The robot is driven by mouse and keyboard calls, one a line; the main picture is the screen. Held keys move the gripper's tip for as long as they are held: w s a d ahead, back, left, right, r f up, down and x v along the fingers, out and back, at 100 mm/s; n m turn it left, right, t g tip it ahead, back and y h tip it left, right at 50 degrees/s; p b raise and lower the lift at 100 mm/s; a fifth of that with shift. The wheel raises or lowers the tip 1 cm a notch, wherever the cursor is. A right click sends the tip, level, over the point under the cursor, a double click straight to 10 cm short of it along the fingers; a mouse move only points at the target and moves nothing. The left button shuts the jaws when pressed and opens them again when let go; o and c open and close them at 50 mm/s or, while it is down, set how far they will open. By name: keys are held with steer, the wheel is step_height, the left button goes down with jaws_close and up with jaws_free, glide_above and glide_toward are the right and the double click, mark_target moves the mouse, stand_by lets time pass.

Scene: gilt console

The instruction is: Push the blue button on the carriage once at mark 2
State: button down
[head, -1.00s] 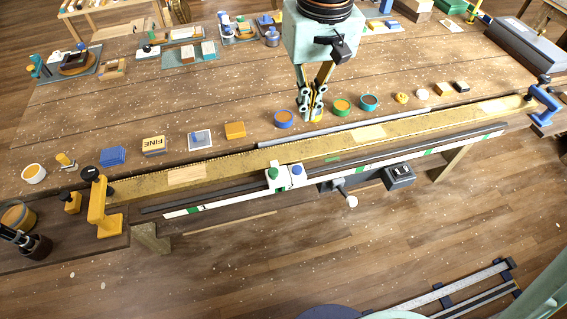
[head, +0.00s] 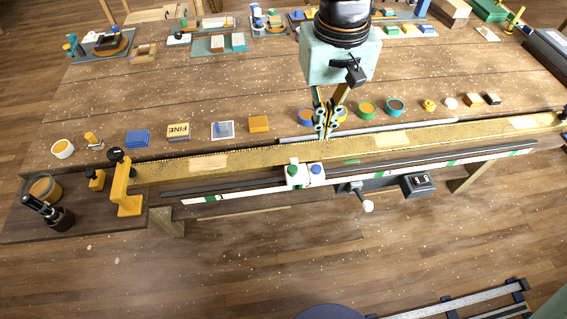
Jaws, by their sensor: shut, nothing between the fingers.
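The white carriage (head: 305,179) sits on the rail along the table's front edge. It bears a green button (head: 293,169) on its left and a blue button (head: 316,168) on its right. The white scale strip (head: 245,193) with green marks runs along the rail; its numbers are too small to read, so I cannot tell which mark the carriage is at. My gripper (head: 324,134) points down, shut and empty, above the gilt bar (head: 250,153), slightly behind and to the right of the blue button. It appears apart from the button.
The long gilt bar lies behind the rail, clamped by a yellow clamp (head: 123,185) at left. Small pots and blocks, including an orange block (head: 259,123) and a teal pot (head: 395,106), line the table behind it. A dark switch box (head: 417,184) hangs in front.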

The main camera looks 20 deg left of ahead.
mark_target(316, 168)
steer(key=shift+f, duration=0.1)
steer(key=shift+f+b, duration=0.65)
steer(key=shift+f, duration=6.2)
steer(key=shift+f, duration=0.15)
